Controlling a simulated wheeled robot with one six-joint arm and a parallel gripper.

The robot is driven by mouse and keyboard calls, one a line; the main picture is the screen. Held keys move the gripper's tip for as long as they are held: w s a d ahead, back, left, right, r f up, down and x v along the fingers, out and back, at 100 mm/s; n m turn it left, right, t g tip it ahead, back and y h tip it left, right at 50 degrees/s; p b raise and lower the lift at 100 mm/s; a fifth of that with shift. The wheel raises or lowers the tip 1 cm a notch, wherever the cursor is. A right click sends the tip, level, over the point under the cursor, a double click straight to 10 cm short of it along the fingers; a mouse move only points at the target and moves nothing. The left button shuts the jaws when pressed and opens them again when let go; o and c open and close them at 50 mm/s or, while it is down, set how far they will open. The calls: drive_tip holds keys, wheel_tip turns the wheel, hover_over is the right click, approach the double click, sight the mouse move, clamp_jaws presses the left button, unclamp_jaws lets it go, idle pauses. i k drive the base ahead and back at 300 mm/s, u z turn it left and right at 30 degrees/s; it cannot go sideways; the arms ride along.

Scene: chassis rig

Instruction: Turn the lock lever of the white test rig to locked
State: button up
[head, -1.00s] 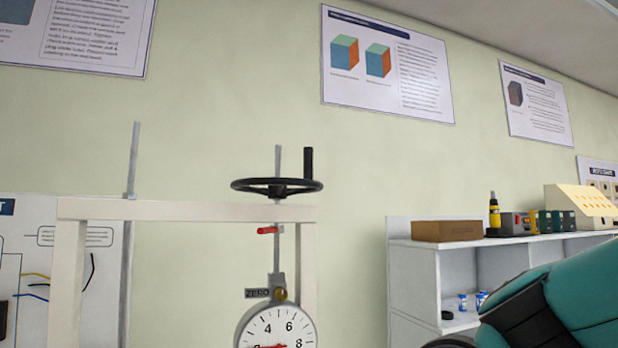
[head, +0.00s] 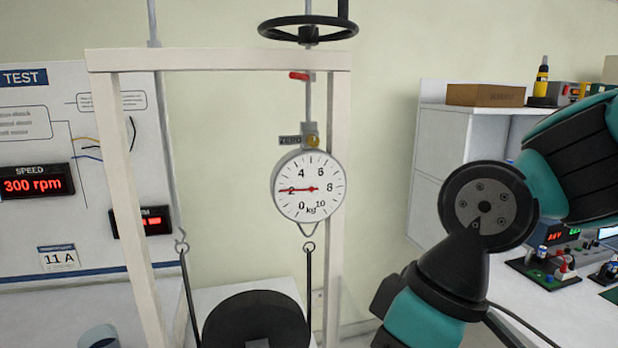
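The white test rig (head: 220,60) is an upright frame at centre left in the head view. A small red lever (head: 299,76), which looks like the lock lever, sits on the vertical rod just below the top beam and points left, roughly level. A black handwheel (head: 307,29) is above the beam. A round dial scale (head: 309,186) hangs below, its red needle near 2. My arm, teal and black, is at the right, apart from the rig. My gripper is out of view.
A board with a red speed display (head: 37,185) stands at the left. A white shelf (head: 440,175) and a bench with small devices are at the right, behind my arm.

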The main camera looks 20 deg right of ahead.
sight(304, 77)
drive_tip(key=u, duration=0.1)
drive_tip(key=k, duration=0.65)
drive_tip(key=u, duration=1)
drive_tip(key=i, duration=0.5)
drive_tip(key=z, duration=0.05)
